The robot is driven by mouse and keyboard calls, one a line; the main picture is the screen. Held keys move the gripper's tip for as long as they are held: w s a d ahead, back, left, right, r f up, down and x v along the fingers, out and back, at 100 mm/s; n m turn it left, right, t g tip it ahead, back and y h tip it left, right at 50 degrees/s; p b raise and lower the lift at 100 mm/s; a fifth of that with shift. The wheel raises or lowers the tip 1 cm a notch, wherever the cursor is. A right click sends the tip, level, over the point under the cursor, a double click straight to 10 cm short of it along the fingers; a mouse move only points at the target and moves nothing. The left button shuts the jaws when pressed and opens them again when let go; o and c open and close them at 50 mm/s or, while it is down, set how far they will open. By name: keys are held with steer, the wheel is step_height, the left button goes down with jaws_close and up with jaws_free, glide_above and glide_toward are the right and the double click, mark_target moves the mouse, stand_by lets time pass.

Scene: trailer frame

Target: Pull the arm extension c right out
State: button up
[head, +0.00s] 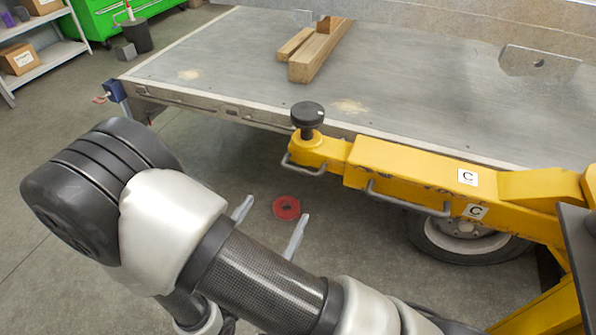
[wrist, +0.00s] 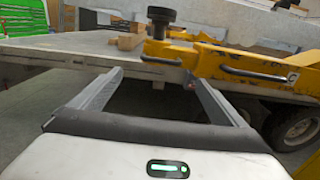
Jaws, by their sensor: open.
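A yellow lift arm marked C (head: 410,170) reaches left beside the trailer. Its narrower end piece, the arm extension (head: 325,150), carries a black round pad (head: 307,115) on a post and a small grey handle (head: 303,167) on its near side. In the wrist view the extension (wrist: 172,49) is ahead, slightly right of centre, with the pad (wrist: 160,15) above it. My gripper (head: 270,222) is open and empty, low in front of the extension and apart from it. Its two fingers (wrist: 154,75) point toward the extension and its handle.
A longer handle (head: 408,200) is on the arm's thicker part. The trailer deck (head: 210,70) lies behind, with wooden beams (head: 320,50) on it. A wheel (head: 465,240) is below the arm. A red disc (head: 286,208) lies on the floor. Open floor is at left.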

mark_target(300, 170)
steer(key=b+x, duration=0.2)
steer(key=x, duration=1.3)
steer(key=shift+w+d, duration=0.2)
steer(key=shift+w, duration=0.1)
